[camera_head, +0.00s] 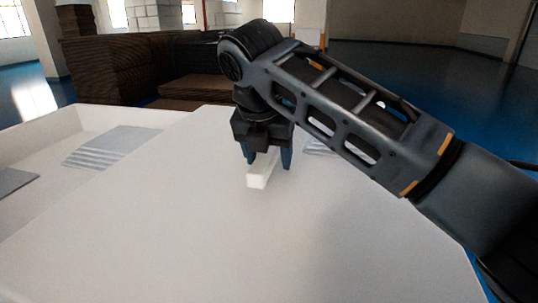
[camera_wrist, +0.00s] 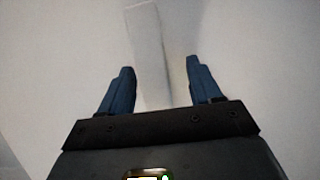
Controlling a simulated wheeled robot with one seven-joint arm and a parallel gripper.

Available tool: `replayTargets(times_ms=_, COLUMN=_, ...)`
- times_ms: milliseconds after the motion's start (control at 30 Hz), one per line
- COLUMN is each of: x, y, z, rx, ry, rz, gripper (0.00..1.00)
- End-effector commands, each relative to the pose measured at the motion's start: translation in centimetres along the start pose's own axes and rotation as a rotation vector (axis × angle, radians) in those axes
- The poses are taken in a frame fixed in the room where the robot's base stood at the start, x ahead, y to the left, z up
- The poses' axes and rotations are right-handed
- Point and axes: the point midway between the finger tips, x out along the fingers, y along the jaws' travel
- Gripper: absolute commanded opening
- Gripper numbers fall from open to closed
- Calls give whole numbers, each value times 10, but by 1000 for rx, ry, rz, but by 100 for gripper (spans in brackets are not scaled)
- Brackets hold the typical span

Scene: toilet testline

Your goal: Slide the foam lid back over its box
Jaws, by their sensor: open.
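The foam lid (camera_head: 150,240) is a broad white slab that fills the middle and front of the head view. It covers part of the white foam box, whose wall (camera_head: 92,117) and open inside show at the left. A white bar-shaped handle (camera_head: 257,182) stands up from the lid; it also shows in the wrist view (camera_wrist: 146,35). My gripper (camera_head: 268,164) is open, pointing down with its blue fingers on either side of the handle. In the wrist view, my gripper (camera_wrist: 160,64) has visible gaps between each finger and the bar.
Grey flat pieces (camera_head: 112,144) lie inside the uncovered left part of the box. Another grey striped piece (camera_head: 318,148) shows partly behind my arm. Brown stacks (camera_head: 120,68) stand on the blue floor beyond the box.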

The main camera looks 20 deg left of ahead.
Motion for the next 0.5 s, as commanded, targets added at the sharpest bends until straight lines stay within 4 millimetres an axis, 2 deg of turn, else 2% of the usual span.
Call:
replayTargets(times_ms=167, x=-16, y=1, z=0, rx=0, ry=-3, rz=3, gripper=64)
replayTargets(times_ms=500, x=-66, y=0, z=0, rx=-1, ry=0, rz=0, gripper=64)
